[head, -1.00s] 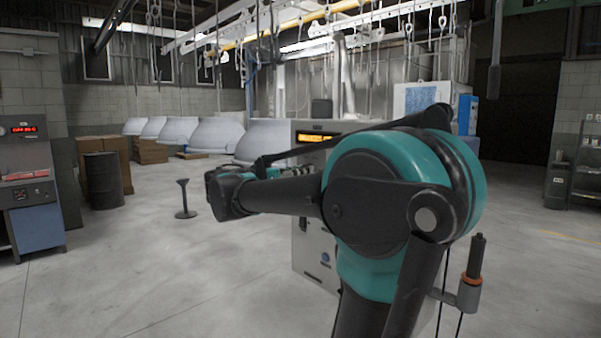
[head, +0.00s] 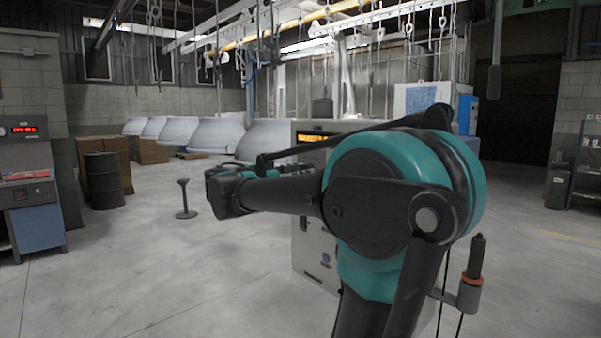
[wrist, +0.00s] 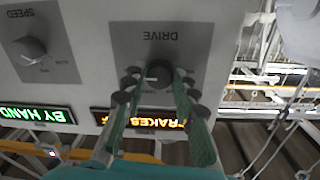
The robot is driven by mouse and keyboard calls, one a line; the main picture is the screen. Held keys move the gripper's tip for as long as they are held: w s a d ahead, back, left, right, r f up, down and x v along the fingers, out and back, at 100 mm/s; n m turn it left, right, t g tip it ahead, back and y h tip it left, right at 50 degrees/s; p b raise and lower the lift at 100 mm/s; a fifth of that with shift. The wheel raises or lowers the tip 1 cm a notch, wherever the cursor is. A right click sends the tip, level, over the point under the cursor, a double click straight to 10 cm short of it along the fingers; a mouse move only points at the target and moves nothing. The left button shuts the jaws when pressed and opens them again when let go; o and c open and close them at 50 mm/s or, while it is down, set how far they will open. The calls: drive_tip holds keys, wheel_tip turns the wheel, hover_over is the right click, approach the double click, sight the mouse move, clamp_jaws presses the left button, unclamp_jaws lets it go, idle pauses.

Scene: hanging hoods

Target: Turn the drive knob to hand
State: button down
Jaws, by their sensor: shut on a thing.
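In the wrist view the control panel shows upside down. The drive knob (wrist: 158,73) is a dark round knob on a grey plate lettered DRIVE. My gripper (wrist: 158,80) has its green fingers on both sides of this knob and is shut on it. The knob's pointer cannot be read clearly between the fingers. A green lit display (wrist: 36,114) reads BY HAND, and an amber display (wrist: 140,121) seems to read BRAKES, partly covered by a finger.
A speed knob (wrist: 31,47) sits beside the drive plate. A small black stand (head: 184,200) and a dark drum (head: 103,181) are on the left. The floor between is clear.

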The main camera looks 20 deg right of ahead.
drive_tip(key=c, duration=1.2)
unclamp_jaws()
drive_tip(key=shift+a, duration=0.1)
drive_tip(key=v, duration=1.2)
